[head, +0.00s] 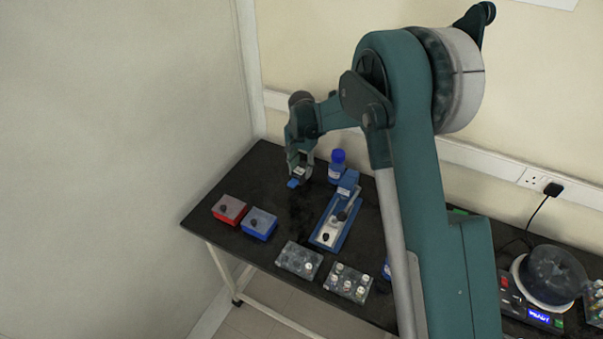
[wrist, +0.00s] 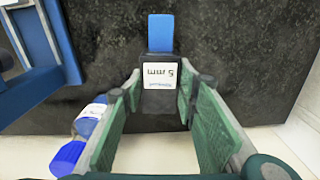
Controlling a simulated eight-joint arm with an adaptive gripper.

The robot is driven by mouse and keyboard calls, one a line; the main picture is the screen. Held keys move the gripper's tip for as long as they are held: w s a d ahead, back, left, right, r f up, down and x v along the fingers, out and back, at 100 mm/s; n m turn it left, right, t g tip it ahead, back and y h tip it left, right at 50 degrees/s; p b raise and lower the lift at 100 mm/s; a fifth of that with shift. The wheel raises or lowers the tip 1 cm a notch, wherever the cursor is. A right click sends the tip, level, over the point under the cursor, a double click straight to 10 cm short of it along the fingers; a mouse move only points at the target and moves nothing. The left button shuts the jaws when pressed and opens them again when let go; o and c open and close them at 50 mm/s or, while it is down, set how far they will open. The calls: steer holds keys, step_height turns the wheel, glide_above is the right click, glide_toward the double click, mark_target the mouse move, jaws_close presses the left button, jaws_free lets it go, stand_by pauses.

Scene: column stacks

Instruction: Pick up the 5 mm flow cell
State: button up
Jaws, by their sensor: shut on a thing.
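The 5 mm flow cell (wrist: 160,75) is a dark block with a white label reading "5 mm" and a blue end. In the wrist view it sits between the two green-padded fingers of my gripper (wrist: 164,88), which is shut on it. In the head view my gripper (head: 299,171) is over the back left part of the black table, and the blue end of the flow cell (head: 293,183) shows below the fingers. How high it is above the table is hard to tell.
A blue-capped bottle (head: 337,168) stands just right of my gripper. A blue-based device (head: 332,235) is in front of it. Red (head: 229,209) and blue (head: 259,224) boxes lie at front left, with two grey vial racks (head: 299,261) (head: 348,283) nearer. A round-topped instrument (head: 552,275) is far right.

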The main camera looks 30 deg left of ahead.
mark_target(301, 169)
step_height(301, 169, up, 8)
steer(key=shift+f+p, duration=0.2)
steer(key=shift+p, duration=0.1)
